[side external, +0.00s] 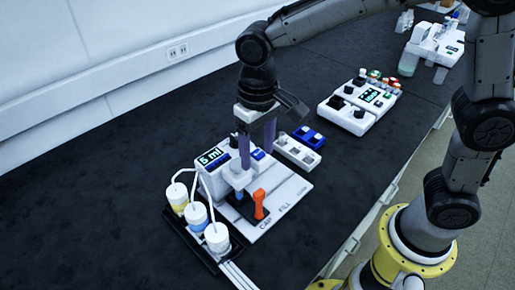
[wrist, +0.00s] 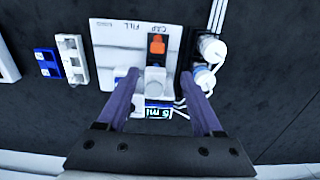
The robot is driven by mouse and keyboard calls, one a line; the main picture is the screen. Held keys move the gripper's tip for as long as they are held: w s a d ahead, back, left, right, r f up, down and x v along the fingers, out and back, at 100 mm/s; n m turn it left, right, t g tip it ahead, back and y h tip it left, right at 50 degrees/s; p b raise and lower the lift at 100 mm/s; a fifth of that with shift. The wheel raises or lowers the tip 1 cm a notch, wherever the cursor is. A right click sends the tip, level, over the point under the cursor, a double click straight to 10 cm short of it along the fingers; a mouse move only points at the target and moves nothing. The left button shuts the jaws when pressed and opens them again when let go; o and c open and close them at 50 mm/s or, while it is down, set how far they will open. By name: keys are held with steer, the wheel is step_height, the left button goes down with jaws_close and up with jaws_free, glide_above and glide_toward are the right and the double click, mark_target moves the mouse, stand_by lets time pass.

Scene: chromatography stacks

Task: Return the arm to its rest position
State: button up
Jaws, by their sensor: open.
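My gripper (side external: 256,143) is above the white dispensing machine with the "5 ml" display (side external: 213,158). Its two purple fingers point down and are apart, with nothing visible held between them. In the wrist view my gripper (wrist: 159,84) shows its fingers spread on either side of the machine's grey-white head (wrist: 155,82). An orange piece (side external: 260,204) stands upright on the CAP area of the machine's white base plate (side external: 288,198). The orange piece also shows in the wrist view (wrist: 157,44), beyond the fingertips. Whether the fingers touch the machine is hard to tell.
White capped bottles (side external: 196,216) with tubes stand in a black tray at the machine's left. A white rack (side external: 297,152) and a blue rack (side external: 309,137) lie to its right. Another white device (side external: 360,103) with vials is farther back. The dark bench (side external: 115,160) is clear at left.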

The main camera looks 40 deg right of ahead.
steer(key=s+d+r+m+t, duration=0.2)
steer(key=s+d+r+t, duration=0.15)
steer(key=d+r, duration=0.6)
steer(key=s+d+f+n+t, duration=0.1)
steer(key=s+d, duration=0.2)
steer(key=s, duration=0.3)
steer(key=s+d+f+n+t, duration=0.1)
steer(key=s+d, duration=0.3)
steer(key=s, duration=0.3)
steer(key=shift+s+f, duration=0.3)
steer(key=shift+f, duration=0.1)
stand_by(1.4)
